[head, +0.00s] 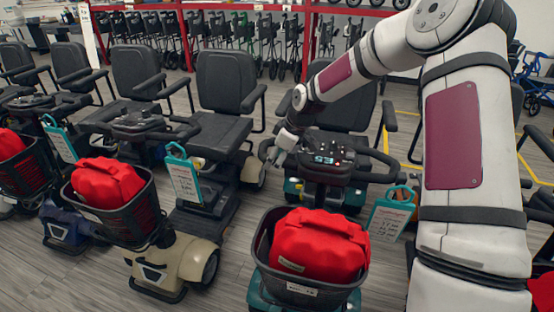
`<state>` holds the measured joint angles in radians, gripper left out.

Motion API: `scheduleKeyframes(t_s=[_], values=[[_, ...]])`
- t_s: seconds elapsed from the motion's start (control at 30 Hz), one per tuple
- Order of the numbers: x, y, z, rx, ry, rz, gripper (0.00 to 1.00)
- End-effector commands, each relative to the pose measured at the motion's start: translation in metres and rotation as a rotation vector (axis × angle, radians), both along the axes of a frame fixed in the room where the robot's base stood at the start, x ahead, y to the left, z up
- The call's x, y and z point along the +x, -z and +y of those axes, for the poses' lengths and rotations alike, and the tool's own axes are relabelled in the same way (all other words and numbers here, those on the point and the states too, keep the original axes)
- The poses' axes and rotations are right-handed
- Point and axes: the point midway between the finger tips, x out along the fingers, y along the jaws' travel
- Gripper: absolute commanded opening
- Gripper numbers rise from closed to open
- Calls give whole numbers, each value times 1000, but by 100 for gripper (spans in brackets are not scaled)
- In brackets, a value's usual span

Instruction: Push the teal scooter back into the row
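The teal scooter (262,296) stands at the front centre. Its front basket (300,290) holds a red bag (318,246), and its dark tiller console (327,160) with lit display rises behind the basket. Its black seat is partly hidden behind my arm. A tag hangs from the right side of its handlebar. My arm comes in from the right and reaches over the scooter. My gripper (278,158) is at the left end of the handlebar, close to or touching it. It is small and dark there, so I cannot tell whether its fingers are closed.
A cream scooter (172,262) with a red bag in its basket stands to the left, with more scooters (65,228) beyond. Grey floor (228,278) shows between the cream and teal scooters. Yellow floor lines (415,150) are at the right. Walkers (255,40) stand on a red rack behind.

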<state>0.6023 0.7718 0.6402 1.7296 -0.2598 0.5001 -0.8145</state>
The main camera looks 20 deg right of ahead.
Motion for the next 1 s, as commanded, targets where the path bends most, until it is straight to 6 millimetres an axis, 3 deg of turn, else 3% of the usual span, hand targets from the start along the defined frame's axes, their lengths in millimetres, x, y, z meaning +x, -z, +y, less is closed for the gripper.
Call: scheduleKeyframes(t_s=[0.33, 0.8, 1.0], values=[[-3, -11, -3, -1, 0, -1, 45], [-28, -91, -27, -2, 2, -3, 45], [-34, -108, -31, -1, 0, 0, 45]])
